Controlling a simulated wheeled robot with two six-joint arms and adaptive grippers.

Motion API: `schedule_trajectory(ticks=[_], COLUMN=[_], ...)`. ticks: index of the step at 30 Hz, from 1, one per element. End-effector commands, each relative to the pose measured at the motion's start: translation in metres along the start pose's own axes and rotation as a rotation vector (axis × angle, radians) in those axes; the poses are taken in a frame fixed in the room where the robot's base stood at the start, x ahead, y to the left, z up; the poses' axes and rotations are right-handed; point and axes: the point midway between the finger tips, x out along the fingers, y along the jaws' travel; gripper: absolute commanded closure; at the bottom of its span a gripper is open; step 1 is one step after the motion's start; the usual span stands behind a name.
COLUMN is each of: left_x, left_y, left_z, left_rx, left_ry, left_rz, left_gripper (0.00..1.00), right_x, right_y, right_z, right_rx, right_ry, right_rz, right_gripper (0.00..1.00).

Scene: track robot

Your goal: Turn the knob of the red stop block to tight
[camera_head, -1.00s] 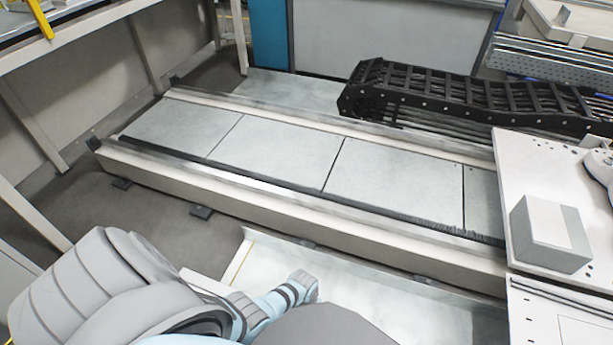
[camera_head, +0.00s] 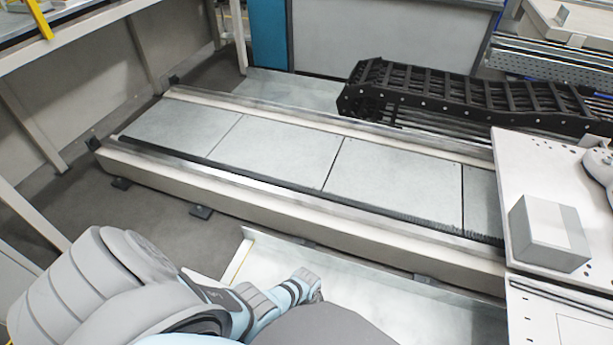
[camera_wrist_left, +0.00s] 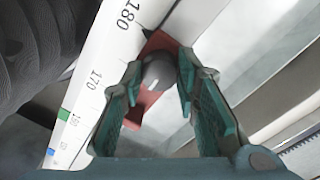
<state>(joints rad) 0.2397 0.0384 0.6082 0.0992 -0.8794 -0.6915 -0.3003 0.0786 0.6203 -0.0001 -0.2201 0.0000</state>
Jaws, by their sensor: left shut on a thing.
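In the left wrist view, the red stop block (camera_wrist_left: 149,104) sits beside a white scale strip, near the printed 180. Its rounded dark grey knob (camera_wrist_left: 158,74) is between the fingertips of my left gripper (camera_wrist_left: 160,68). The two green fingers are shut on the knob from both sides. Much of the block is hidden by the knob and fingers, and I cannot read the knob's angle. In the head view, my left arm reaches down at lower left, with its gripper, the block and the knob out of sight. My right gripper is in neither view.
The white scale strip (camera_wrist_left: 112,55) runs diagonally beside the block, with pale metal rails on the other side. In the head view, a long floor track (camera_head: 275,152) crosses the middle. A black cable chain (camera_head: 450,92) and a grey box (camera_head: 548,235) are at right.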

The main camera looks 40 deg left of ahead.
Motion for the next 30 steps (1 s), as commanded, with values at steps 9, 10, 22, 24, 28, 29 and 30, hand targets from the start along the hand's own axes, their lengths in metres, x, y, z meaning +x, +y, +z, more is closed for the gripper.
schedule_trajectory(ticks=[9, 10, 22, 24, 28, 29, 30], left_x=[0.0004, 0.0004, 0.0002, 0.0002, 0.0001, -0.0001, -0.0007], left_y=[0.0004, 0.0004, 0.0002, 0.0001, 0.0001, 0.0, -0.0001], left_z=[0.0004, 0.0004, 0.0001, 0.0, -0.0001, -0.0002, -0.0003], left_rx=[0.029, 0.029, 0.028, 0.028, 0.028, 0.028, 0.028], left_ry=[-0.002, -0.002, -0.001, -0.001, -0.001, -0.001, -0.001], left_rz=[0.0, 0.001, 0.0, 0.0, 0.0, 0.0, 0.0], left_gripper=[0.99, 0.99, 0.51, 0.51, 0.51, 0.51, 0.51], right_x=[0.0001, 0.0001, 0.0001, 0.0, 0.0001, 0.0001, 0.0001], right_y=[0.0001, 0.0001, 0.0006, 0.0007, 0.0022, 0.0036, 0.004], right_z=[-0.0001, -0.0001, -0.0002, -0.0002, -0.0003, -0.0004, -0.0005], right_rx=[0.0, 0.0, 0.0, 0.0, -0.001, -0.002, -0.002], right_ry=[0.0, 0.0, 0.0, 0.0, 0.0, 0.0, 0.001], right_rz=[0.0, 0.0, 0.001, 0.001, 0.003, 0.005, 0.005], right_gripper=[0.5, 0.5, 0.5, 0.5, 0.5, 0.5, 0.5])
